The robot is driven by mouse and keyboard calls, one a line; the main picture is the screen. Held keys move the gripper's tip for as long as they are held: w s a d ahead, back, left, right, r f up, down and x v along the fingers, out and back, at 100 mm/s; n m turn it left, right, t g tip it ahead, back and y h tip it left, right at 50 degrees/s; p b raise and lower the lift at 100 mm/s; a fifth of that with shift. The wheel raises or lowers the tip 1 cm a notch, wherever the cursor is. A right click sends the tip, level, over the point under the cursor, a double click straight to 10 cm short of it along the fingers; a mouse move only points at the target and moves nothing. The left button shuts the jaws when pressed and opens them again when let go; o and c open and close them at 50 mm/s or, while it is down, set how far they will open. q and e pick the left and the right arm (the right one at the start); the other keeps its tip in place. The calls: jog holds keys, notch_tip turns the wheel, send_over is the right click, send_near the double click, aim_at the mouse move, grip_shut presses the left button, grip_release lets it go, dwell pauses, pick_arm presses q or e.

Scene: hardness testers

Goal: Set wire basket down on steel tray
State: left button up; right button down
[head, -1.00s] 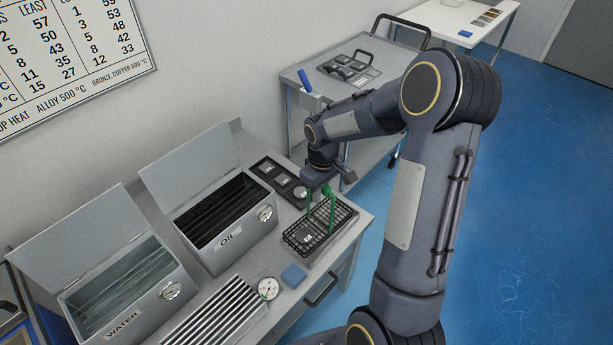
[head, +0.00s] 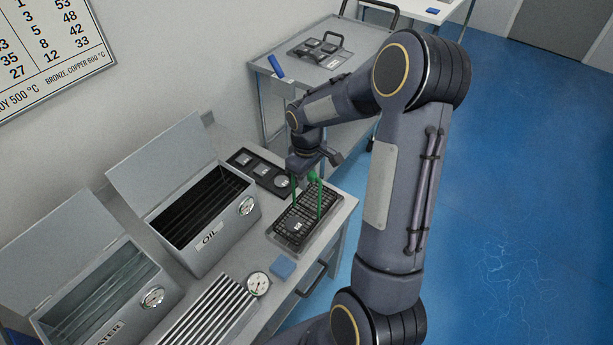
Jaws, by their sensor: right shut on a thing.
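The wire basket (head: 291,222) is a shallow black mesh basket with a small metal piece (head: 297,226) in it. It is at or just above the steel tray (head: 285,241), whose rim shows around it near the table's right end; I cannot tell whether the two touch. A green handle (head: 319,203) stands up from the basket. My right gripper (head: 308,177) is above the basket, shut on the handle. My left gripper is not in view.
The open OIL tank (head: 208,222) stands left of the tray, with the WATER tank (head: 97,300) beyond it. A black tray (head: 258,172) with several pieces lies behind. A blue block (head: 283,267), a dial gauge (head: 258,284) and a ribbed rack (head: 215,310) lie in front.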

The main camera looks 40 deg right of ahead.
jog(key=shift+f+b, duration=0.35)
jog(key=shift+f, duration=0.05)
jog(key=c, duration=1.2)
grip_release()
jog(key=shift+r, duration=4)
jog(key=s+a+r+m+t+y, duration=0.2)
jog(key=s+a+r, duration=0.2)
jog(key=s+a, duration=0.3)
jog(key=s+a+r+m+t+y, duration=0.1)
jog(key=s+a+r+m+t, duration=0.1)
jog(key=s+a, duration=0.6)
jog(key=s+r+t, duration=0.1)
jog(key=s, duration=0.3)
jog(key=shift+a+r+m+t+y, duration=0.15)
jog(key=shift+r+m+t+y, duration=0.15)
jog(key=shift+r+m+y, duration=0.1)
jog(key=shift+s+a+f, duration=0.1)
jog(key=shift+s, duration=0.1)
jog(key=shift+c, duration=0.5)
